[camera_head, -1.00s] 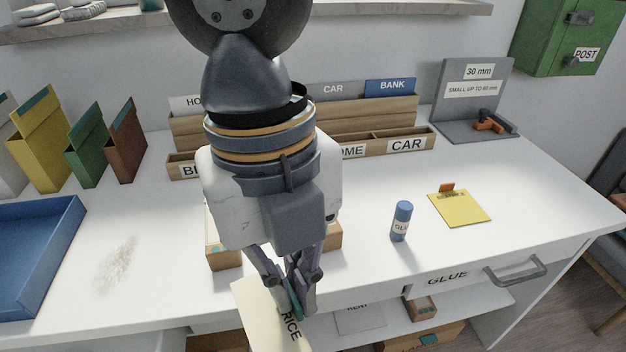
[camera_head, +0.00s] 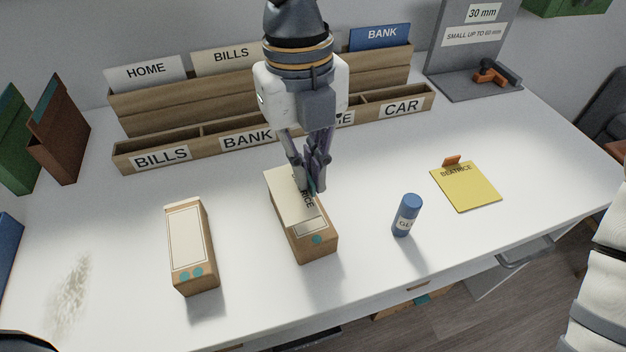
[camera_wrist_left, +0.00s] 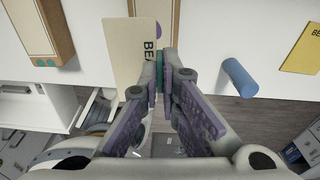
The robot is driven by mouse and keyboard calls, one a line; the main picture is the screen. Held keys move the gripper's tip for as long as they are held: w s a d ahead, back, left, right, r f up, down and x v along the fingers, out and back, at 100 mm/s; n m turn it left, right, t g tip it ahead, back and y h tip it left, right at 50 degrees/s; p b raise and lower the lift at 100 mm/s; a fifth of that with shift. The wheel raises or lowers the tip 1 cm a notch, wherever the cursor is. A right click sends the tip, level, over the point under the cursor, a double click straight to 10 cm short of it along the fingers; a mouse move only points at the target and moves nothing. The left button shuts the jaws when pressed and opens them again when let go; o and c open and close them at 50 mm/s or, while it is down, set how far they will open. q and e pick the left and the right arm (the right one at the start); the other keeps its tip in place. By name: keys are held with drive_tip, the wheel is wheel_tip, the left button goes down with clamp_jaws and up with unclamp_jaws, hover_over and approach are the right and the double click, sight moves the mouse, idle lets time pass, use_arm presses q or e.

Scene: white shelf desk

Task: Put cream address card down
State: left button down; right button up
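The cream address card (camera_head: 286,193), with black lettering partly covered, is over the top of the right-hand brown parcel box (camera_head: 314,249). I cannot tell whether the card touches the box. My left gripper (camera_head: 309,186) is shut on the card's right edge. My right gripper is not in view.
Another brown box (camera_head: 190,245) with a cream label stands to the left. A blue glue stick (camera_head: 406,215) and a yellow card (camera_head: 466,187) are to the right. A wooden sorter (camera_head: 205,140) runs behind. White desk is clear between them.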

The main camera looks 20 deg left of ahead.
sight(314, 185)
use_arm(q)
drive_tip(key=shift+w+f, duration=0.4)
drive_tip(key=shift+f, duration=0.2)
drive_tip(key=shift+w+f, duration=0.4)
drive_tip(key=shift+f, duration=0.2)
drive_tip(key=shift+w+f+b, duration=0.15)
drive_tip(key=shift+w+f, duration=0.1)
drive_tip(key=shift+f, duration=0.7)
drive_tip(key=shift+w+f+b, duration=0.15)
drive_tip(key=shift+w+f, duration=0.05)
drive_tip(key=shift+f, duration=0.7)
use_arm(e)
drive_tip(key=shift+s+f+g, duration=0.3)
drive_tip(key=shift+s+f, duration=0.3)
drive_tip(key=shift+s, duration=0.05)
use_arm(q)
drive_tip(key=shift+f, duration=0.15)
drive_tip(key=c, duration=1.8)
unclamp_jaws()
wheel_tip(314, 185, up, 12)
drive_tip(key=shift+w+a, duration=0.35)
drive_tip(key=shift+w, duration=0.05)
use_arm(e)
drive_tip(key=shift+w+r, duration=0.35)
